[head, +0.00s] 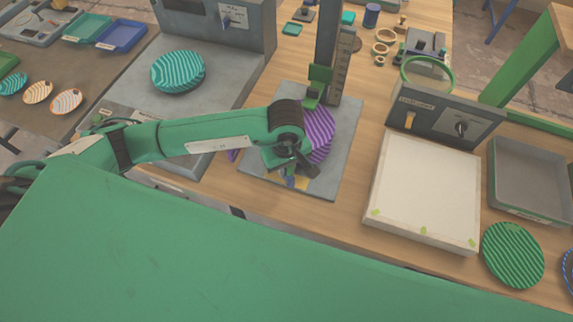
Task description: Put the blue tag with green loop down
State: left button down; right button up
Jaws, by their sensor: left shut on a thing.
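My left gripper (292,166) reaches in from the left over the grey base plate (346,152) of the upright press with a ruled column. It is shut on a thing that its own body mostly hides. A small blue and yellow patch shows just below the fingers. I take the held thing for the blue tag, but its green loop cannot be made out there. A purple striped plate (321,136) is on the base plate, partly behind the gripper. My right gripper is not in view.
A white-topped tray (424,190) stands to the right in front of a grey control box (440,122). A green striped plate (513,255) and an empty grey tray (530,180) are further right. A teal striped plate (178,71) lies on a grey machine at left.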

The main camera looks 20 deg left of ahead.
pick_arm(q)
jog(key=shift+f, duration=0.1)
jog(key=shift+f+b, duration=0.2)
jog(key=shift+b, duration=0.15)
jog(key=c, duration=1.4)
grip_release()
jog(key=shift+r, duration=0.1)
jog(key=shift+r+p, duration=0.25)
jog(key=shift+p, duration=0.15)
notch_tip(320, 180, up, 12)
jog(key=p, duration=0.4)
jog(key=shift+f+p, duration=0.1)
jog(key=shift+p, duration=0.3)
jog(key=shift+s, duration=0.1)
